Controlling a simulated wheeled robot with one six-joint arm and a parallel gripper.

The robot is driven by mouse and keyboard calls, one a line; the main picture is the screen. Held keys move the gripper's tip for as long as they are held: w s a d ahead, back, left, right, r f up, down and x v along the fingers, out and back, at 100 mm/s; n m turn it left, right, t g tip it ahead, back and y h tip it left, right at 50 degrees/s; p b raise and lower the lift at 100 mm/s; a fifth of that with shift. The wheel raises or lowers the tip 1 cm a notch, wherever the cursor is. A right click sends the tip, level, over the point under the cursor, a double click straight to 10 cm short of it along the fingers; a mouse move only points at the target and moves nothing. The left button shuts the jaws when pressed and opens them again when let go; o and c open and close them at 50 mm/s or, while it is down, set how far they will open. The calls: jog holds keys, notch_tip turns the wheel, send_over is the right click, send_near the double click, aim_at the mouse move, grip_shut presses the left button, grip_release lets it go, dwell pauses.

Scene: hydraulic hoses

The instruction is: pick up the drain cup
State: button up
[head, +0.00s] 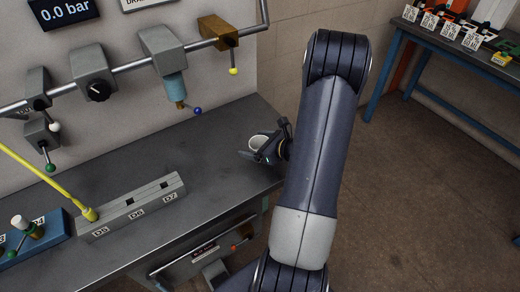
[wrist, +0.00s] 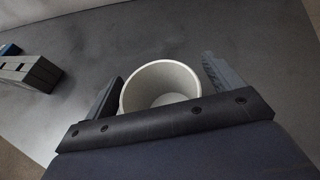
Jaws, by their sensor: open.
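The drain cup is a white, open-topped cup that looks empty inside. In the wrist view the drain cup (wrist: 163,84) stands between the two fingers of my gripper (wrist: 163,88). The left finger is close to the cup's wall, and a wider gap shows on the right. In the head view the drain cup (head: 259,142) is at the right end of the grey bench, partly hidden by my gripper (head: 265,153). My gripper is open around the cup. The cup's lower part is hidden by the gripper body in the wrist view.
A grey block with labelled slots (head: 135,205) and a blue block (head: 32,236) lie on the bench at left. A pipe with valves (head: 93,70) runs along the wall above. The bench (head: 220,180) is bare around the cup. Another table (head: 450,55) stands at far right.

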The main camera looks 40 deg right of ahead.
jog(key=c, duration=1.1)
jog(key=shift+o, duration=0.2)
jog(key=shift+r, duration=0.1)
notch_tip(320, 180, up, 10)
dwell(0.3)
